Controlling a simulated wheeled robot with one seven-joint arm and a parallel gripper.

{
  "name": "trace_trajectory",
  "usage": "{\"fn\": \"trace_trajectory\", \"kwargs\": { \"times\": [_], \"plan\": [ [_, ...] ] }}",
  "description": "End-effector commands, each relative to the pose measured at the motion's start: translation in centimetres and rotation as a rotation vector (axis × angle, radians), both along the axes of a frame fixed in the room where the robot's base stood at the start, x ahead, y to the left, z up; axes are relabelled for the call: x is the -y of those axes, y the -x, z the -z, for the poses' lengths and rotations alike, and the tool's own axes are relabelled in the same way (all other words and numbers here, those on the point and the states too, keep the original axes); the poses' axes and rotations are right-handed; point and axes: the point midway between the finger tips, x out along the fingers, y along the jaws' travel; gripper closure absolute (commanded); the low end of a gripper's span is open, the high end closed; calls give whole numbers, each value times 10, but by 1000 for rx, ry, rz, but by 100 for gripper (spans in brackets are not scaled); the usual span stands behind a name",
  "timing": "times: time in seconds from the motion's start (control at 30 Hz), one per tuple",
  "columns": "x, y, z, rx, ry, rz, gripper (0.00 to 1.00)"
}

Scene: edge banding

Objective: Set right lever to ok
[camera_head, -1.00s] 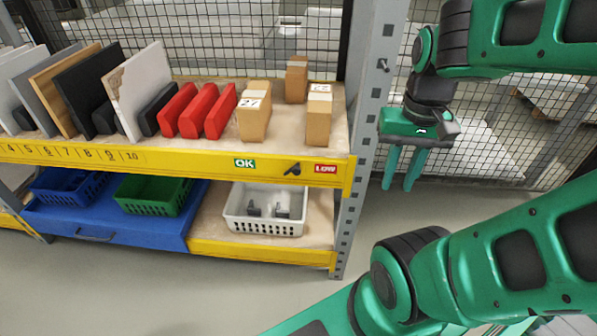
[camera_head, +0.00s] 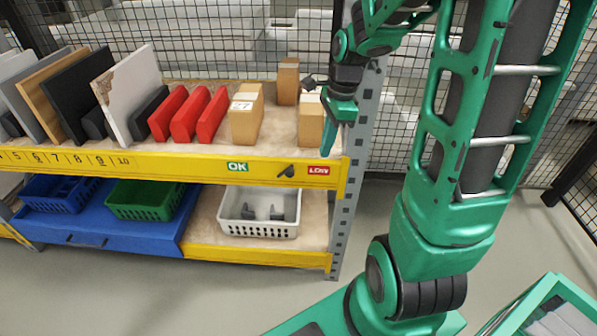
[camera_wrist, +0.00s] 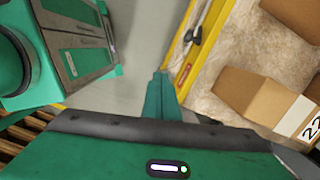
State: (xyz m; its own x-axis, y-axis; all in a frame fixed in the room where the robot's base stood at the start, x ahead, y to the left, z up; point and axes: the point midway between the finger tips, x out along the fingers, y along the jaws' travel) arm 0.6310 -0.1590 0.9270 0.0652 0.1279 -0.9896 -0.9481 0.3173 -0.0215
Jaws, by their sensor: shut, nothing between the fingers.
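A small dark lever (camera_head: 286,171) sits on the yellow front beam (camera_head: 205,167) of the shelf, between the green OK label (camera_head: 237,167) and the red LOW label (camera_head: 318,171). It slants, its upper end leaning right toward LOW. The lever also shows in the wrist view (camera_wrist: 196,34), ahead and right of my fingertips. My gripper (camera_head: 328,140) is shut and empty, pointing down in front of the shelf's right end, above and right of the lever. In the wrist view its closed fingers (camera_wrist: 160,76) are beside the beam, apart from the lever.
Cardboard boxes (camera_head: 245,115) stand on the shelf behind the beam, one close behind my gripper. Red blocks (camera_head: 188,115) and upright panels are further left. A white basket (camera_head: 259,231) sits on the lower shelf. A grey post (camera_head: 345,215) bounds the right end. Floor in front is clear.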

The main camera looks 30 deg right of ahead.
Motion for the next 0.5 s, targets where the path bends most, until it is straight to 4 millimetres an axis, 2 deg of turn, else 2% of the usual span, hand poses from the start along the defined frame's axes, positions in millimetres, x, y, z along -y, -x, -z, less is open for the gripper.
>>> {"fn": "trace_trajectory", "kwargs": {
  "times": [0.2,0.5],
  "plan": [
    [-10,-36,19,-24,-80,246,100],
    [-16,-56,29,-43,-132,395,100]
  ]
}}
